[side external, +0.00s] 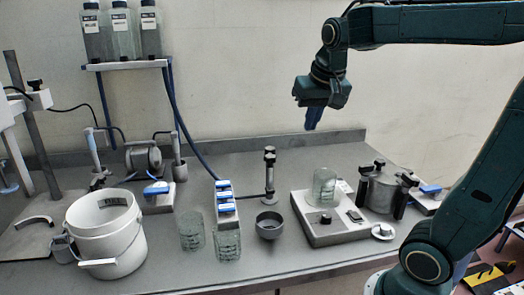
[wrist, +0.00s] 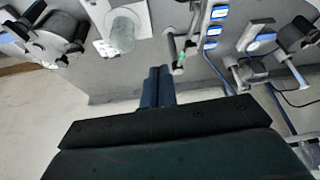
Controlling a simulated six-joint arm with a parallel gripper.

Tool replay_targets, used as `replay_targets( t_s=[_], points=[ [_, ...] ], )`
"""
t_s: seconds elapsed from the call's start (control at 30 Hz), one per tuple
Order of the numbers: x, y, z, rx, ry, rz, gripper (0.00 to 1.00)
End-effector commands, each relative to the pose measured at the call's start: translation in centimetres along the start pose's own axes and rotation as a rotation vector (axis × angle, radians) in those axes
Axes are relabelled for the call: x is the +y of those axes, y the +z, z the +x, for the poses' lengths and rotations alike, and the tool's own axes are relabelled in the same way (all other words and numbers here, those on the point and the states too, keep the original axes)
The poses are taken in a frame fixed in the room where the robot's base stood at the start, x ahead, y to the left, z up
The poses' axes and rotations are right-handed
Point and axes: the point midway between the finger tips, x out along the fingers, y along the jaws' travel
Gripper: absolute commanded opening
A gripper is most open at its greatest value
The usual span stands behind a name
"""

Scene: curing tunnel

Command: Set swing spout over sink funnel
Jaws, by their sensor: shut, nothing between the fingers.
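A dark upright post (side external: 269,175) stands mid-bench with a thin side arm (side external: 252,197) reaching left near its foot; I take this as the swing spout. In the wrist view the post (wrist: 178,52) appears just beyond my fingertips, with a small green spot on it. A dark round cup (side external: 269,226), likely the sink funnel, sits in front of the post's foot, with the side arm pointing left rather than over it. My gripper (side external: 313,118) is shut and empty, high above the bench, right of the post; its fingers (wrist: 158,72) are together in the wrist view.
Left are a blue-and-white rack (side external: 225,197), beakers and a white bucket (side external: 105,245). A bottle shelf (side external: 125,65) is on the wall. Air around my gripper is clear.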

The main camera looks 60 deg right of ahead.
Motion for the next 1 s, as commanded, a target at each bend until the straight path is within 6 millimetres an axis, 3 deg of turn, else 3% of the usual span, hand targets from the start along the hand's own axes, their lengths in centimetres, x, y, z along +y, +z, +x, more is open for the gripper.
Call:
replay_targets(
  t_s=[1.0],
  points=[
    [-2.0, 13.2, -0.9, 0.062, -0.219, -0.484, 0.0]
  ],
)
